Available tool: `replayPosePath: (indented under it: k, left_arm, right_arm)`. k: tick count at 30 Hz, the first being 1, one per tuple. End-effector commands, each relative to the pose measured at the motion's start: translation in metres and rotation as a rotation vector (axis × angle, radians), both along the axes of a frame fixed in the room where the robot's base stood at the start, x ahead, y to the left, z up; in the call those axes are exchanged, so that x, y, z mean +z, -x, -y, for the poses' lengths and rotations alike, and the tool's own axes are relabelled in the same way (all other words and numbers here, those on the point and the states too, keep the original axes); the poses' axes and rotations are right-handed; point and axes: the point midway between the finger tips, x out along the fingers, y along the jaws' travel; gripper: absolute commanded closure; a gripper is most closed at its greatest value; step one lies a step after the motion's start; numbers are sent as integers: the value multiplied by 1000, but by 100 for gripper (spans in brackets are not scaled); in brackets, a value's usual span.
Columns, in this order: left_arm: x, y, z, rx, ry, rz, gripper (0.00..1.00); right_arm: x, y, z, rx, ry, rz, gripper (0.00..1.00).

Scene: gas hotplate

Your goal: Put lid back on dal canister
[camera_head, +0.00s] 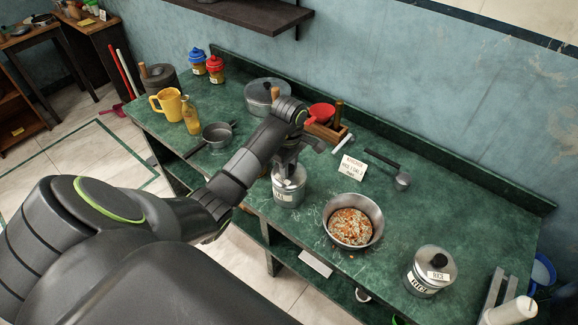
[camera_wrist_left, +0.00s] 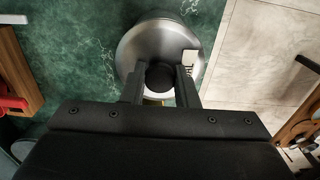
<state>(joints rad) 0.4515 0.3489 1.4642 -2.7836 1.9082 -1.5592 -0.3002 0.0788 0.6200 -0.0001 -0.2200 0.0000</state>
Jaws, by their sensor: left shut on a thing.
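The metal dal canister (camera_head: 289,195) stands on the green counter near its front edge, left of the pan of food. It has a pale label, too small to read surely. My left gripper (camera_head: 287,160) is directly above it, pointing down. In the left wrist view my left gripper (camera_wrist_left: 160,88) is shut on the black knob (camera_wrist_left: 160,75) of the round silver lid (camera_wrist_left: 140,45). The lid is over the canister; my fingers hide part of it, and I cannot tell whether it sits fully on the rim. My right gripper is not seen.
A pan of food (camera_head: 352,222) stands close right of the canister, and a lidded rice canister (camera_head: 430,272) farther right. A small saucepan (camera_head: 218,135) is to the left. A lidded pot (camera_head: 267,97), a wooden rack (camera_head: 328,131) and a ladle (camera_head: 401,181) are behind.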

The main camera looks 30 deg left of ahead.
Motion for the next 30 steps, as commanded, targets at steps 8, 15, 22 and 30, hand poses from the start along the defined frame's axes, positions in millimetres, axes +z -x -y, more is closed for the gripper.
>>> replayPosePath:
  k: [8, 15, 22, 30]
  left_arm:
    - [0, 0, 0, 0, 0, 0, 98]
    - [0, 0, 0, 0, 0, 0, 55]
    - [0, 0, 0, 0, 0, 0, 48]
    - [0, 0, 0, 0, 0, -1, 26]
  right_arm:
    - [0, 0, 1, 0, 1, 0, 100]
    - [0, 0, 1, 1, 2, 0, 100]
    - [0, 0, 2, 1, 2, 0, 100]
    - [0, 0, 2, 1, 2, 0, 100]
